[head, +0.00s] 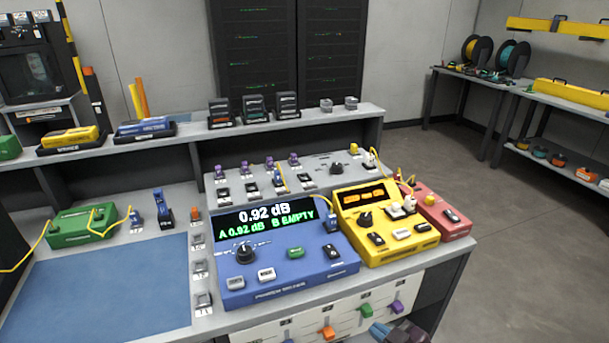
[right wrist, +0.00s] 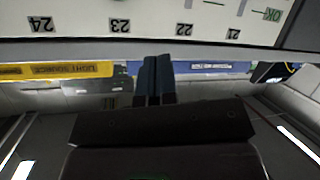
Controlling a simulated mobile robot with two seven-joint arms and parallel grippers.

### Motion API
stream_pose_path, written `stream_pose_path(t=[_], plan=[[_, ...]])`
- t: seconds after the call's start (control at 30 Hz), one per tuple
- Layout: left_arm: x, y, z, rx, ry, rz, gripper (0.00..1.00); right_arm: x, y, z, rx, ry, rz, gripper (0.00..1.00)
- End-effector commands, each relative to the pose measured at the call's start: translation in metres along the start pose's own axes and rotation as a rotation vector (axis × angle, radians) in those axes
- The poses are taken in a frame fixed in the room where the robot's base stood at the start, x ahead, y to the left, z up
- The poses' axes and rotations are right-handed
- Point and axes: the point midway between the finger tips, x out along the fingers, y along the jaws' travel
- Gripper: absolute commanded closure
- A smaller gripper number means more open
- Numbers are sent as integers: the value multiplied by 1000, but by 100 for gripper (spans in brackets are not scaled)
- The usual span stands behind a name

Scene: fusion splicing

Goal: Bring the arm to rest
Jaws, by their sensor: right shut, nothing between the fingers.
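My right gripper (head: 398,332) shows at the bottom edge of the head view, low in front of the bench's drawer front. Its dark fingers (right wrist: 153,75) are together and empty in the right wrist view, with nothing between them. The right arm behind it is mostly out of the head view. My left gripper is not in view.
The bench (head: 445,262) carries a blue power meter (head: 290,285) reading 0.92 dB, a yellow unit (head: 385,255) and a red unit (head: 452,233). A blue mat (head: 105,290) lies clear at left. Coloured handles, one purple (head: 397,307), line the white front. Floor at right is open.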

Motion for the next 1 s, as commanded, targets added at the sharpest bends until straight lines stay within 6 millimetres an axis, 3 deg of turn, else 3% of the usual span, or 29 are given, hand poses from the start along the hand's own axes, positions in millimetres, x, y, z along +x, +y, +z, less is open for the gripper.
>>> stream_pose_path(t=[0.27, 0.47, 0.7, 0.83, 1.0], plan=[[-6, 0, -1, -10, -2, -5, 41, -67, 2, 23, 143, -55, 211, 100], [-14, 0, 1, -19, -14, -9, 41, -127, -3, 61, 265, -149, 352, 100], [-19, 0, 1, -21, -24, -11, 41, -190, -31, 108, 405, -277, 449, 100], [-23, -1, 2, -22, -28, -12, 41, -206, -46, 121, 436, -317, 453, 100], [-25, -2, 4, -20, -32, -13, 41, -212, -51, 126, 441, -333, 451, 100]])
